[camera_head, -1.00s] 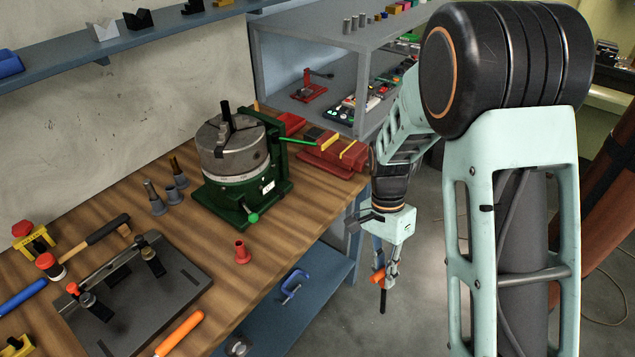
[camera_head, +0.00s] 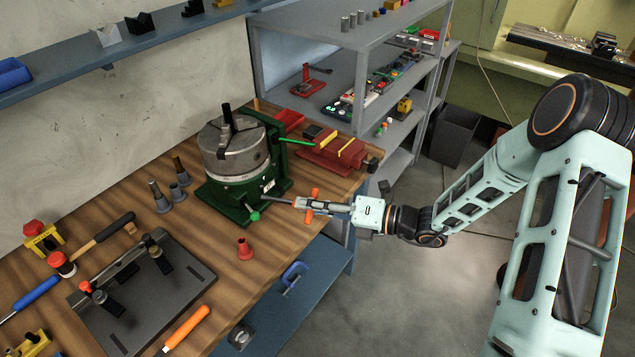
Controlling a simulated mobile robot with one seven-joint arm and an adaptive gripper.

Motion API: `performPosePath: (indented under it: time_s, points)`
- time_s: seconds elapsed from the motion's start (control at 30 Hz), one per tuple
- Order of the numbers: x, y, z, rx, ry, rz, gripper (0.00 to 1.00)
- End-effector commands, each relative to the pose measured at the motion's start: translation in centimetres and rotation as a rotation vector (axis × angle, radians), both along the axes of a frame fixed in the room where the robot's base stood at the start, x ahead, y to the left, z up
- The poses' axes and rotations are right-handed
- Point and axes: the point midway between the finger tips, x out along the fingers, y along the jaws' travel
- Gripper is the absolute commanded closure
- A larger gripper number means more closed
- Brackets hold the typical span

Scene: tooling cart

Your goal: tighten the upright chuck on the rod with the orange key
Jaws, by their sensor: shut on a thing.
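The upright chuck (camera_head: 236,150) is a grey metal cylinder on a green rotary base (camera_head: 226,195) on the wooden bench. A dark rod (camera_head: 227,115) stands up out of its top between the jaws. My gripper (camera_head: 315,206) is shut on the orange key (camera_head: 314,194), to the right of the base and near the bench's front edge. The key's dark shaft (camera_head: 281,201) points left, toward the base's lower right side. Its tip appears close to the green-knobbed handle; I cannot tell whether they touch. The chuck and key are apart.
A red vise (camera_head: 335,152) stands behind my gripper. A green-tipped lever (camera_head: 299,142) sticks out right of the base. A small red part (camera_head: 244,249), grey tool holders (camera_head: 158,197) and a dark fixture plate (camera_head: 143,293) occupy the bench. Grey shelves (camera_head: 340,42) stand behind.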

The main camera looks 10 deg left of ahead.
Motion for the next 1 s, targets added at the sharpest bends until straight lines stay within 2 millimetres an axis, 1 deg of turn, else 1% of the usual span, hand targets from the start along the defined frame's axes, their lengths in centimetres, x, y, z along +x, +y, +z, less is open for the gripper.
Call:
performPosePath:
  time_s: [0.03, 0.2, 0.3, 0.43, 0.57, 0.93, 1.0]
  points:
    - [0.8, -0.1, 0.5, 0.034, 0.001, -0.055, 1.00]
    - [3.4, -0.5, 1.5, 0.111, -0.023, -0.203, 1.00]
    - [4.3, -0.7, 1.7, 0.135, -0.035, -0.248, 1.00]
    - [4.9, -0.5, 1.7, 0.144, -0.041, -0.268, 1.00]
    - [5.2, 0.4, 1.7, 0.145, -0.042, -0.266, 1.00]
    - [6.8, 4.4, 1.6, 0.143, -0.048, -0.265, 1.00]
    - [6.8, 4.3, 1.2, 0.118, -0.140, -0.256, 1.00]
